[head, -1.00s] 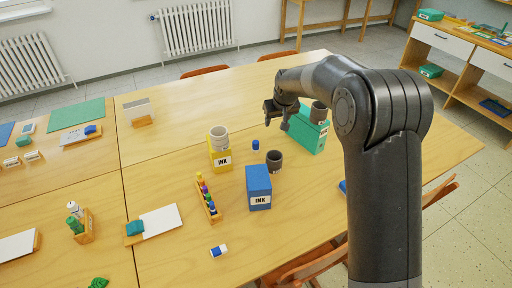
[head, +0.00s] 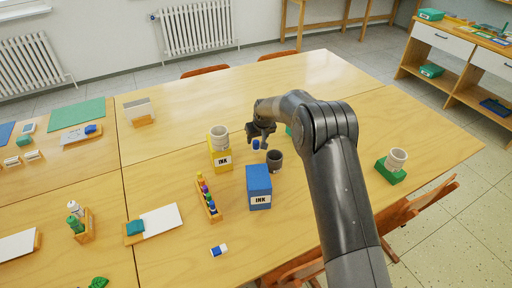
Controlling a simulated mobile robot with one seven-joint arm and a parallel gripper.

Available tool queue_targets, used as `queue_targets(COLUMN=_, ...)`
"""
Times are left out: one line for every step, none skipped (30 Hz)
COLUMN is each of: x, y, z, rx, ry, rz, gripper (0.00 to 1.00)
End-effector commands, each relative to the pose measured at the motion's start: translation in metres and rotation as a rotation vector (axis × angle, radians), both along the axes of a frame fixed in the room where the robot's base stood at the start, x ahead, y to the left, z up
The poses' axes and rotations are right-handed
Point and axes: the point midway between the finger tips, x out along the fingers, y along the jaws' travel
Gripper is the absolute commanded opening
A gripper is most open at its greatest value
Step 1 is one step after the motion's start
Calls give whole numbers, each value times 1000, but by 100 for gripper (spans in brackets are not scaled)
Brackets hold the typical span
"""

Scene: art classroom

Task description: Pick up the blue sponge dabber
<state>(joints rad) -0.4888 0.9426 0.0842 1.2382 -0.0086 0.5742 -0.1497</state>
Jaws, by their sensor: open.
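The blue sponge dabber (head: 256,145) looks like a small blue cylinder standing on the table, between the yellow ink box and the dark cup. My gripper (head: 260,138) is just above and behind it in the picture, jaws open and empty. The fingers partly overlap the dabber in this view. I cannot tell whether they touch it or how high above it they are.
The yellow ink box (head: 221,157) with a light cup (head: 219,138) stands left of the gripper. A dark cup (head: 274,160) and a blue ink box (head: 259,188) stand close in front. A bottle rack (head: 208,197) is left. My arm hides most of a green box (head: 288,130).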

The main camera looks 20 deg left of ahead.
Motion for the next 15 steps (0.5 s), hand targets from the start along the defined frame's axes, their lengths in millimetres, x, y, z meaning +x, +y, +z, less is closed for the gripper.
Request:
queue_targets(x=2, y=1, z=-8, rx=-1, ry=2, rz=0, gripper=52)
queue_targets(x=3, y=2, z=-12, rx=-1, ry=2, rz=0, gripper=52)
queue_targets(x=4, y=4, z=-18, rx=-2, ry=2, rz=0, gripper=52)
queue_targets(x=6, y=5, z=-22, rx=-1, ry=2, rz=0, gripper=52)
queue_targets(x=7, y=6, z=-25, rx=-1, ry=1, rz=0, gripper=52)
queue_targets(x=9, y=7, z=-30, rx=-1, ry=2, rz=0, gripper=52)
queue_targets(x=10, y=8, z=-33, rx=-1, ry=1, rz=0, gripper=52)
queue_targets(x=11, y=9, z=-35, rx=-1, ry=-1, rz=0, gripper=52)
queue_targets(x=12, y=9, z=-38, rx=-1, ry=-1, rz=0, gripper=52)
queue_targets(x=12, y=10, z=-40, rx=0, ry=0, rz=0, gripper=52)
queue_targets(x=13, y=10, z=-41, rx=-1, ry=1, rz=0, gripper=52)
queue_targets(x=13, y=10, z=-42, rx=0, ry=0, rz=0, gripper=52)
queue_targets(x=13, y=11, z=-42, rx=0, ry=0, rz=0, gripper=52)
queue_targets(x=13, y=11, z=-42, rx=0, ry=0, rz=0, gripper=52)
queue_targets(x=13, y=11, z=-42, rx=0, ry=0, rz=0, gripper=52)
